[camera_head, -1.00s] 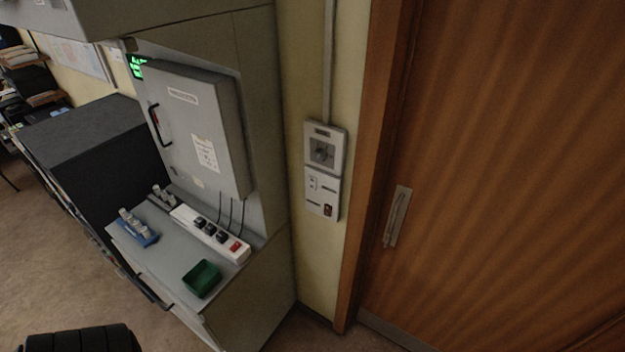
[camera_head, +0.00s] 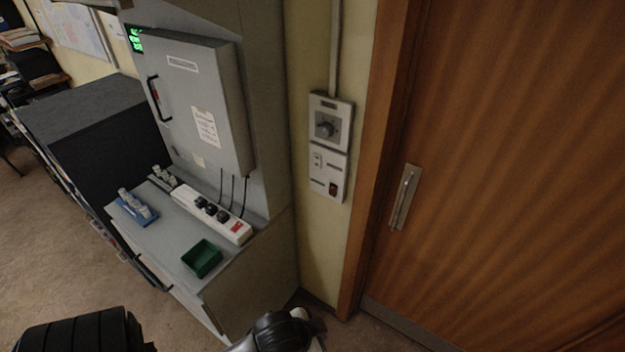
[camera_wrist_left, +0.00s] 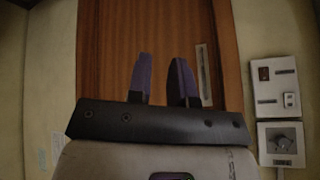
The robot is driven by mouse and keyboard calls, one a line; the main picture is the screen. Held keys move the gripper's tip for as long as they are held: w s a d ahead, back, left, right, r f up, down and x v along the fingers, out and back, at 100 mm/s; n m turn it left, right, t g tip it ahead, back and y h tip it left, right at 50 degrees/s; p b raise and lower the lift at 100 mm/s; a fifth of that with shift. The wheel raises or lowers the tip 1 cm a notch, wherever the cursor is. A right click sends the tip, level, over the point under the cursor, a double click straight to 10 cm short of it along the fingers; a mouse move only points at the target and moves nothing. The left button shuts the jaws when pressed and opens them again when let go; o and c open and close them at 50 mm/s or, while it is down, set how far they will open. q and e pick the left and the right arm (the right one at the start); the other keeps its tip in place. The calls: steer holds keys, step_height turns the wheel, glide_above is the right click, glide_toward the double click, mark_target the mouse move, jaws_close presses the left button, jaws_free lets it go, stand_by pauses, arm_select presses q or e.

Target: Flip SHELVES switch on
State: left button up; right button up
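A pale wall plate (camera_head: 332,118) with a rotary dial (camera_head: 326,126) is mounted between the grey cabinet and the wooden door. Below the dial is a second plate with a small white switch (camera_head: 317,160) and a dark red-brown rocker switch (camera_head: 332,188). Their labels are too small to read, so I cannot tell which is SHELVES. In the left wrist view the plates appear inverted at the right, with the rocker (camera_wrist_left: 264,73) above the dial (camera_wrist_left: 283,138). My left gripper (camera_wrist_left: 161,80) is open and empty, its fingers apart, away from the plates. My right gripper is not in view.
The wooden door (camera_head: 500,150) with its metal handle (camera_head: 404,197) stands right of the plates. The grey cabinet (camera_head: 200,105) is left, above a ledge with a power strip (camera_head: 212,213), green tray (camera_head: 202,258) and blue holder (camera_head: 137,210). Floor shows at lower left.

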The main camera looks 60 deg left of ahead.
arm_select(q)
steer(key=w+a+y+b, duration=0.1)
steer(key=w+a+b, duration=0.1)
steer(key=w+a, duration=0.1)
steer(key=w+a+f+n+t+y+b, duration=0.1)
steer(key=w+a+b, duration=0.1)
steer(key=a, duration=0.4)
steer(key=w+a+f+n+y+b, duration=0.1)
steer(key=w+a+b, duration=0.1)
steer(key=w+a, duration=0.2)
steer(key=shift+a, duration=0.5)
jaws_close()
steer(key=w+a+r+n+t+y+b, duration=0.1)
steer(key=a+r+n+t, duration=0.1)
steer(key=a+n, duration=0.5)
steer(key=w+a+r+n+t+y+b, duration=0.1)
steer(key=w+a+r+n+t, duration=0.1)
steer(key=a+n, duration=0.6)
steer(key=w+a+r+n+t+y+b, duration=0.1)
steer(key=w+a+r+n+t+b, duration=0.1)
steer(key=a+n, duration=0.5)
steer(key=a+r+t, duration=0.1)
steer(key=a, duration=0.3)
steer(key=shift+a+n+t, duration=0.3)
steer(key=shift+n, duration=0.1)
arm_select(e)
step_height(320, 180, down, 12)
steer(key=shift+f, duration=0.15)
